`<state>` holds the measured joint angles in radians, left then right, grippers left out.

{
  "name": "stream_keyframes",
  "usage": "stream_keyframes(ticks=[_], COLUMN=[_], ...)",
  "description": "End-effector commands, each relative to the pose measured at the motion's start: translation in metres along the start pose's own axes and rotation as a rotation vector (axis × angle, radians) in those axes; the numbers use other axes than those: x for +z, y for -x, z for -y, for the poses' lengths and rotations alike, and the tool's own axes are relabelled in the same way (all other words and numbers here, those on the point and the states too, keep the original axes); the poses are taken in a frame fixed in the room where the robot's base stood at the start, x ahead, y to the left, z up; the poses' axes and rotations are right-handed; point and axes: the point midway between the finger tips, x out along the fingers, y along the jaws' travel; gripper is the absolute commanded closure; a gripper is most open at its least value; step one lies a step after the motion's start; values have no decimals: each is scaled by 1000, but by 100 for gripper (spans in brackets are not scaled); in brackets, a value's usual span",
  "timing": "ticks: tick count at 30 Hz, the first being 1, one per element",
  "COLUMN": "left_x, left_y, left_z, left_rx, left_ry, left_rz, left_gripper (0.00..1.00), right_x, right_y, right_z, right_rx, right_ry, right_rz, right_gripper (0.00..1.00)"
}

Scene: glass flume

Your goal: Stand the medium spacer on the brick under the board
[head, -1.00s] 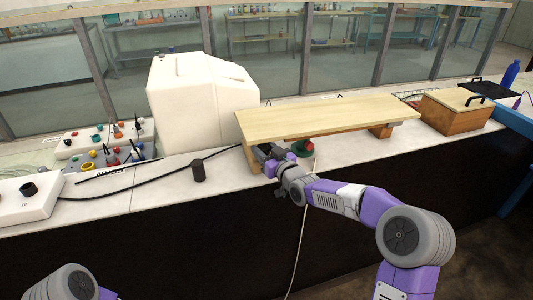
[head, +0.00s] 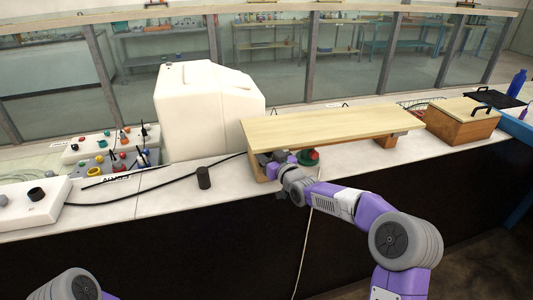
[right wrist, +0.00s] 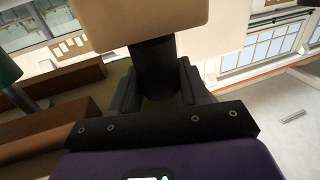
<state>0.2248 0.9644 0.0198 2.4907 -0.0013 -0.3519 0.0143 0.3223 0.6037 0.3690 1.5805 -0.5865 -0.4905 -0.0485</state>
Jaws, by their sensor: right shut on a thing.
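The pale wooden board (head: 330,125) spans wooden supports on the bench, one brick (head: 256,167) under its left end and another (head: 385,141) under its right. My right gripper (head: 270,160) is under the board's front left part, beside the left brick. In the right wrist view its jaws (right wrist: 158,88) are shut on a dark cylinder (right wrist: 155,62), seemingly the medium spacer. A pale block-like surface (right wrist: 140,18) lies at the cylinder's far end; I cannot tell whether they touch. The spacer's other end is hidden by the gripper. My left gripper is out of view.
Another dark cylinder (head: 203,178) stands on the bench left of the board. A green and red object (head: 309,157) is under the board, right of my gripper. A white tank (head: 205,110) stands behind; a lidded wooden box (head: 462,118) is at right. A black cable crosses the bench.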

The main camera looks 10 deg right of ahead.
Motion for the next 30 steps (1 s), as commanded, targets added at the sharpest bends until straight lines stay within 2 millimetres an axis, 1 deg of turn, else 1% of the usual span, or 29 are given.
stream_keyframes(ticks=[15, 22, 23, 28, 29, 30], left_x=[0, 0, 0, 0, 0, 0], left_y=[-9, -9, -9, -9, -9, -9], left_z=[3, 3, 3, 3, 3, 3], left_rx=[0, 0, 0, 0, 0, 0], left_ry=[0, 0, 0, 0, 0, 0], left_rz=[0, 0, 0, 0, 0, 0], left_gripper=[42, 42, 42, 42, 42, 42], right_x=[6, 6, 6, 6, 6, 6], right_y=[0, 0, 0, 0, 0, 0], right_z=[0, 0, 0, 0, 0, 0], right_rx=[0, 0, 0, 0, 0, 0], right_ry=[1, 0, 0, 0, 0, 0], right_rz=[-2, 0, 0, 0, 0, 0], right_gripper=[93, 93, 54, 28, 25, 25])
